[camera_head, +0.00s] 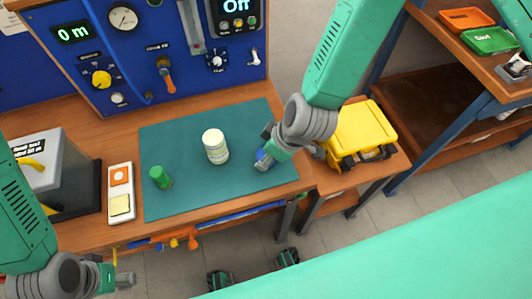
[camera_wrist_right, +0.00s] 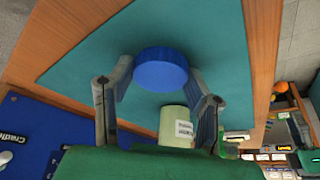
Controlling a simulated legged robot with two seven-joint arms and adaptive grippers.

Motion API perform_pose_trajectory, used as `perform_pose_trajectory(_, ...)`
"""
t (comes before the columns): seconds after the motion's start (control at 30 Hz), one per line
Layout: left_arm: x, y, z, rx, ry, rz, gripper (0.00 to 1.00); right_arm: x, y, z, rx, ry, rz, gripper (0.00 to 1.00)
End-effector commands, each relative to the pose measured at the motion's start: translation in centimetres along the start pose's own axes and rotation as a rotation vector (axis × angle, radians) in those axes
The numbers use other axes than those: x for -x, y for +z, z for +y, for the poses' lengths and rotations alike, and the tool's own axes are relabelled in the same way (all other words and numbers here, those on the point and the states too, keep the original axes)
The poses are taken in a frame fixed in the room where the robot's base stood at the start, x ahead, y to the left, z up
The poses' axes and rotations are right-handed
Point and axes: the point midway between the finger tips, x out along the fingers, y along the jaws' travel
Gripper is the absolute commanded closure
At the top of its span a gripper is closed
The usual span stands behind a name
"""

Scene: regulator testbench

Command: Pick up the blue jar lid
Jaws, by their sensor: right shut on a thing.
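The blue jar lid (camera_head: 262,158) is at my right gripper (camera_head: 270,150), over the right part of the green mat. In the right wrist view the round blue lid (camera_wrist_right: 160,70) sits between the two fingers of my right gripper (camera_wrist_right: 160,84), which is shut on it. The head view does not show clearly whether the lid clears the mat. My left gripper (camera_head: 122,281) is at the bottom left, in front of the bench and away from the lid. Its fingers are too small to tell whether they are open.
A white jar (camera_head: 215,147) stands on the mat (camera_head: 200,190), left of the lid. A small green cylinder (camera_head: 160,178) stands further left. A white switch box (camera_head: 121,192) lies beside the mat. A yellow toolbox (camera_head: 362,128) is right of my right gripper. The blue panel (camera_head: 140,60) stands behind.

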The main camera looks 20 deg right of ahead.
Motion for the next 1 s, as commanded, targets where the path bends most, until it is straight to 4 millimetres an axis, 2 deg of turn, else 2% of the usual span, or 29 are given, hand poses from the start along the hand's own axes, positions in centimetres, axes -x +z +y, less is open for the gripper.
perform_pose_trajectory(0.17,0.1,0.0,0.0,0.000,0.000,0.000,0.60,1.2,-0.5,0.0,0.002,0.001,0.001,0.71)
perform_pose_trajectory(0.6,0.7,0.0,0.0,0.000,0.000,0.000,0.60,8.2,-3.5,0.1,0.001,0.002,0.002,0.71)
perform_pose_trajectory(0.77,0.7,0.0,0.0,0.000,0.000,0.000,0.60,9.1,-3.8,0.0,0.000,0.001,0.000,0.71)
perform_pose_trajectory(1.0,0.7,0.0,0.0,0.000,0.000,0.000,0.60,9.2,-3.8,0.0,0.000,0.000,-0.001,0.71)
